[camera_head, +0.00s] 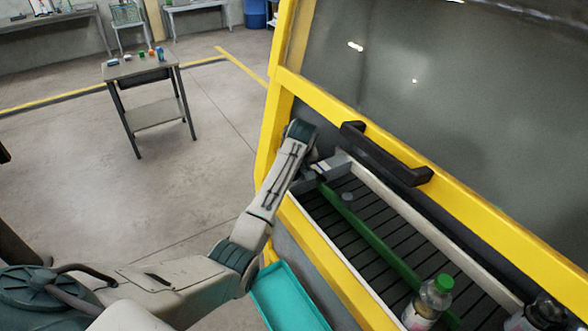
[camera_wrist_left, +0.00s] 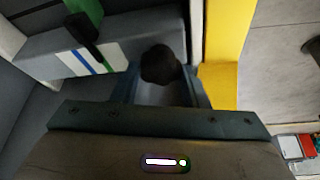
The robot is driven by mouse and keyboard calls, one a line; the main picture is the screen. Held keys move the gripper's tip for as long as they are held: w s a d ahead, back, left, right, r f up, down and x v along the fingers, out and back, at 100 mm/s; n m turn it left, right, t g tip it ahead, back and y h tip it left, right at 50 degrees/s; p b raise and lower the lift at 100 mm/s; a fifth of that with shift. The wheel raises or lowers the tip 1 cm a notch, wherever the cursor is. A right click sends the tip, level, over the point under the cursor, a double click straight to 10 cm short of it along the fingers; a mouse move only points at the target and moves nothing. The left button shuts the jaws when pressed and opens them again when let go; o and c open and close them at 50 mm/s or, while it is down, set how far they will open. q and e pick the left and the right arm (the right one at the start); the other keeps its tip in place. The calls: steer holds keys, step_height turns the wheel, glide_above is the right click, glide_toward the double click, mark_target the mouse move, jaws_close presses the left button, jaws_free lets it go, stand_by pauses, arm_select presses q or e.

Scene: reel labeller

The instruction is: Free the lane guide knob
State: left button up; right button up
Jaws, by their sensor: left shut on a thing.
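The dark round knob (camera_wrist_left: 160,64) shows in the left wrist view between the fingers of my left gripper (camera_wrist_left: 160,85). The gripper is shut on it, beside a grey block (camera_wrist_left: 50,60) with blue, white and green stripes. In the head view my left gripper (camera_head: 310,170) is at the far end of the conveyor, and the knob is hidden there by my arm. The green lane guide (camera_head: 375,235) runs lengthwise over the dark slatted conveyor; its end also shows in the wrist view (camera_wrist_left: 88,10). My right gripper is not in view.
A bottle with a green cap (camera_head: 430,300) stands at the near end of the conveyor, with another bottle (camera_head: 540,315) to its right. A yellow-framed window with a black handle (camera_head: 385,155) rises above. A teal tray (camera_head: 288,298) is below left.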

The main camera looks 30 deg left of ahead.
arm_select(q)
steer(key=shift+n, duration=0.6)
steer(key=o, duration=1)
steer(key=shift+y, duration=0.3)
steer(key=shift+d+r, duration=0.1)
